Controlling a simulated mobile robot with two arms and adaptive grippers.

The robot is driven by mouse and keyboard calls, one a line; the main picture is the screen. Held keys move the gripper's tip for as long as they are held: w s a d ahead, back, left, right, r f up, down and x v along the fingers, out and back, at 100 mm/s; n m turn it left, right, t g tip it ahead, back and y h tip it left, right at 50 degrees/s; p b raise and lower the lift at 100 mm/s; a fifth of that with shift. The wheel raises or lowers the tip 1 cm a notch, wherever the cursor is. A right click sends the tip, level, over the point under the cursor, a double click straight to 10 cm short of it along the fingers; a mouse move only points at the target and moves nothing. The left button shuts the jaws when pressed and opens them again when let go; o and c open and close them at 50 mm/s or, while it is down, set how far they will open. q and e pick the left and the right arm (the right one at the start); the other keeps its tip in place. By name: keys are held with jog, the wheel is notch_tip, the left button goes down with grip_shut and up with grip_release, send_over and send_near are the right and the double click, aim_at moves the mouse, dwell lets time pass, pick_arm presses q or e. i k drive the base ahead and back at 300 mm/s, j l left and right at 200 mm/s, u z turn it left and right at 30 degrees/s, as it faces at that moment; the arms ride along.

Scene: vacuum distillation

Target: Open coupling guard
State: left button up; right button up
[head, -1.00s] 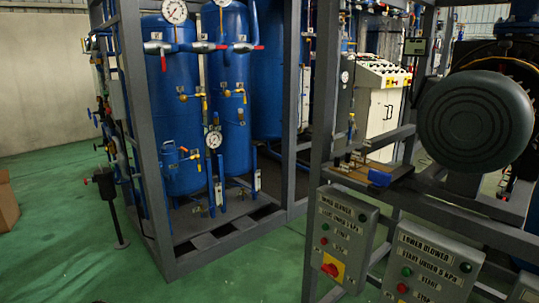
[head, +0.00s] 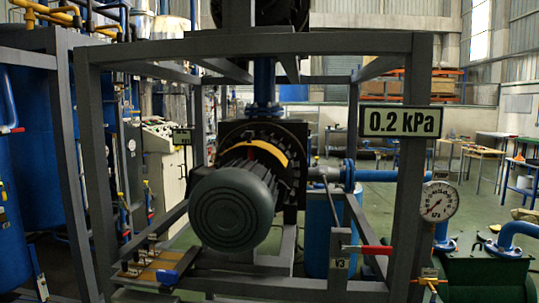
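A yellow curved band (head: 270,152), which looks like the coupling guard, arches over the gap behind the dark ribbed motor (head: 233,208) in the head view. It sits in front of a black round housing (head: 292,143). The motor hides its lower part, and I cannot tell whether it is latched. Neither of my grippers shows in the view.
A grey steel frame (head: 250,46) surrounds the motor, with uprights left and right. A "0.2 kPa" sign (head: 400,121), a dial gauge (head: 439,201) and a red-handled valve (head: 368,249) are at the right. Blue tanks (head: 28,150) stand left.

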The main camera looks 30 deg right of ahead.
aim_at(274, 150)
jog(key=z, duration=0.9)
